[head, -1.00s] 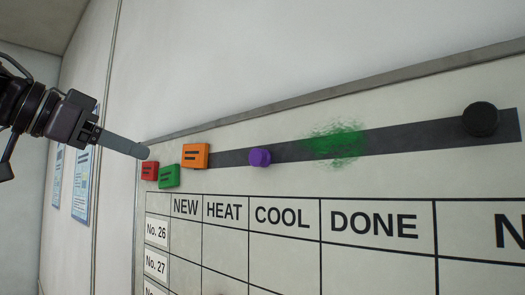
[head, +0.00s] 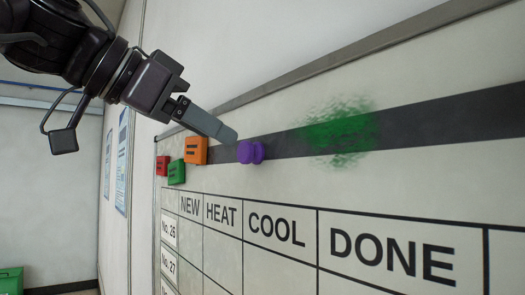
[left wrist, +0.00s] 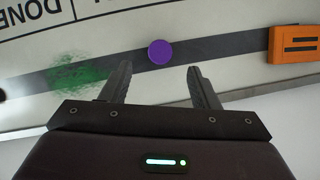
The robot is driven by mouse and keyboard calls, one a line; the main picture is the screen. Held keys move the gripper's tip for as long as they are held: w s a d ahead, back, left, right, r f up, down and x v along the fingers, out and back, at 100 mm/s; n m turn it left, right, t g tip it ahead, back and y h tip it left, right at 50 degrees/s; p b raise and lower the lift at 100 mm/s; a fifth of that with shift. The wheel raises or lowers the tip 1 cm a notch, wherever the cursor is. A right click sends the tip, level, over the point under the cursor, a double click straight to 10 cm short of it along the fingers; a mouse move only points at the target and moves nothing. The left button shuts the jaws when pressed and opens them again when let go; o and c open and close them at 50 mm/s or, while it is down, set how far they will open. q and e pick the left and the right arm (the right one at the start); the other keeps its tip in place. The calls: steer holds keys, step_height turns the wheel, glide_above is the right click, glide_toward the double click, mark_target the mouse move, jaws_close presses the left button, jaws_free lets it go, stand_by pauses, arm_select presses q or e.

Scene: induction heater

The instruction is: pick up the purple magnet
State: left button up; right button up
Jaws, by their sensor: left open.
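The purple magnet (head: 251,152) is a small round knob on the dark strip of the whiteboard (head: 300,185). It also shows in the left wrist view (left wrist: 160,51), ahead of the fingertips and between their lines. My left gripper (head: 228,134) is open and empty, just up and left of the magnet in the head view. In the left wrist view its two fingers (left wrist: 158,68) are spread, with the magnet a little beyond them. I cannot see contact. My right gripper is not in view.
An orange block (head: 195,150), a green block (head: 176,172) and a red block (head: 162,165) sit on the board left of the magnet. A green smudge (head: 340,130) is to its right. A dark round magnet (left wrist: 2,95) shows at the left wrist view's edge. A green box (head: 11,280) stands lower left.

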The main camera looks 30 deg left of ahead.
mark_target(243, 147)
arm_select(q)
steer(key=p+x, duration=0.2)
steer(key=shift+w+d+r, duration=0.1)
steer(key=shift+w+r, duration=0.05)
steer(key=shift+w, duration=0.15)
steer(key=p+x, duration=0.1)
steer(key=x, duration=0.2)
steer(key=shift+w+p, duration=0.25)
steer(key=shift+p, duration=0.05)
steer(key=shift+w+d+f, duration=0.1)
steer(key=shift+w+f, duration=0.05)
steer(key=shift+f, duration=0.15)
steer(key=shift+s, duration=0.2)
steer(key=c, duration=0.9)
steer(key=shift+c, duration=0.6)
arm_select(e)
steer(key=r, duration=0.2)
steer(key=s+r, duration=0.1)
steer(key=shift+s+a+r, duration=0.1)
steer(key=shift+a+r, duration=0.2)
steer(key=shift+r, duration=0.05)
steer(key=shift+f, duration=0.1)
